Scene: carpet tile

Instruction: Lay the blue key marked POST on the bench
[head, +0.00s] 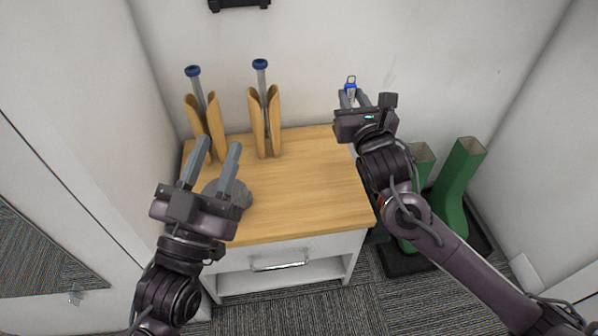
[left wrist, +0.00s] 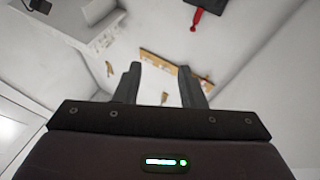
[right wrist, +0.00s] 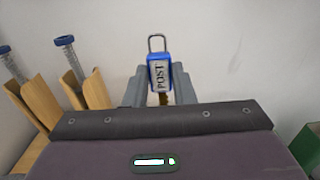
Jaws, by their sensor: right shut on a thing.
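The blue key marked POST (right wrist: 160,72) is held upright in my right gripper (right wrist: 160,82), with a metal loop at its top and the word POST on its face. In the head view the key (head: 350,89) is at the raised right gripper, in front of the wall just past the bench's back right corner. The bench (head: 310,185) has a light wooden top over a white front with a drawer. My left gripper (head: 218,146) is open and empty above the bench's left part.
Two wooden boot-shaped holders (head: 265,125) with blue-knobbed rods stand at the bench's back left. A grey rounded thing (head: 236,192) is partly hidden behind my left gripper. Green boots (head: 455,180) stand on a dark tray at right. The bench top's right half is clear.

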